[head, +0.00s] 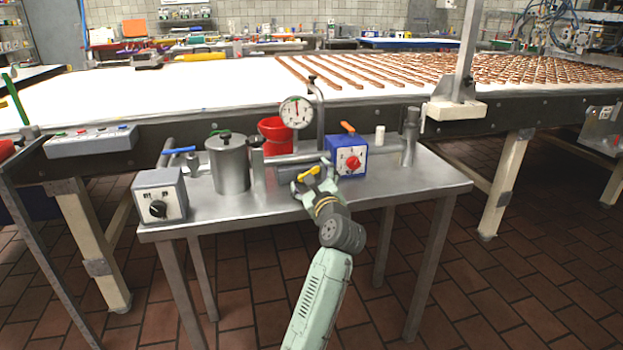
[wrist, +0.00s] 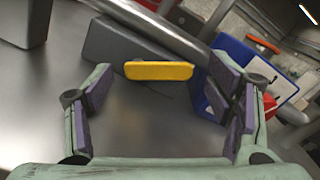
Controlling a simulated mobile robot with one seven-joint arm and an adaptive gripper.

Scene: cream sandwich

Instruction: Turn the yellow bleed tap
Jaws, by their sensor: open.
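The yellow bleed tap (wrist: 159,71) is a short flat yellow handle on the front of a grey block (wrist: 112,42) in the wrist view. In the head view the tap (head: 309,172) shows at the bench's middle, just by my gripper (head: 313,184). My gripper is open, and its purple-padded fingers (wrist: 165,110) stand to the left and right of the tap, a little nearer the camera. Nothing is between the pads. I see no contact with the tap. The tap's stem is hidden behind its handle.
A blue box with a red knob (head: 347,157) stands close to the right finger. A steel canister (head: 229,164), a red bowl (head: 275,136) and a dial gauge (head: 296,112) stand left and behind. A grey control box (head: 160,195) sits at the left end. The front right bench top (head: 425,180) is clear.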

